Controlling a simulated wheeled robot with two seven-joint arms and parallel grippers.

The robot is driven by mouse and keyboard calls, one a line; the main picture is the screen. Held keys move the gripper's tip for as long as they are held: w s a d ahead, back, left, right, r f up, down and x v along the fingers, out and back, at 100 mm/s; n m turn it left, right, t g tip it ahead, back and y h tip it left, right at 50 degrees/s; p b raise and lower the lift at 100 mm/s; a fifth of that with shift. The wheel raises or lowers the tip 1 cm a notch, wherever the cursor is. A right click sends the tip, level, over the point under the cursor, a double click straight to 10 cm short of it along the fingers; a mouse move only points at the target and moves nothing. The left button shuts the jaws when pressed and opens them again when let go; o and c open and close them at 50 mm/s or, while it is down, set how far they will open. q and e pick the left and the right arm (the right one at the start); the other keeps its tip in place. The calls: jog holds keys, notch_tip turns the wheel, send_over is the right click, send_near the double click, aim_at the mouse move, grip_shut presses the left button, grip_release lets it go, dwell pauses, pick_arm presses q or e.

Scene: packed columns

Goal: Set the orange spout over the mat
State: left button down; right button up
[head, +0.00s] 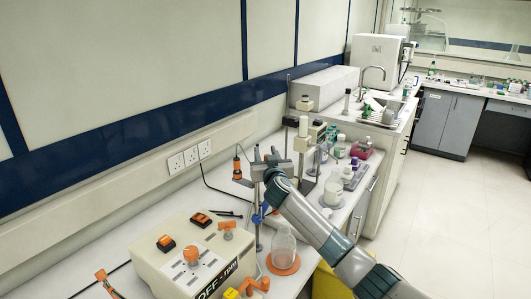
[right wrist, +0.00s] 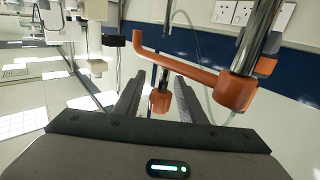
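The orange mat (head: 273,269) is a round disc at the near end of the bench, with a clear flask standing on it. In the right wrist view, which is upside down, the orange spout (right wrist: 190,73) is a bar with a bent tip, running from a collar on a metal post. My right gripper (head: 262,165) is beside the post, above and behind the mat. Its two dark fingers (right wrist: 158,92) are apart. A smaller orange cylinder shows between them in the picture; I see no clear contact. In the head view the gripper and post partly hide the spout. My left gripper is not in view.
A cream control box (head: 190,255) with orange knobs stands left of the mat. The metal post (head: 259,215) with a blue clamp rises behind the flask (head: 284,243). The wall is close on the left.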

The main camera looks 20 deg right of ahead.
grip_shut()
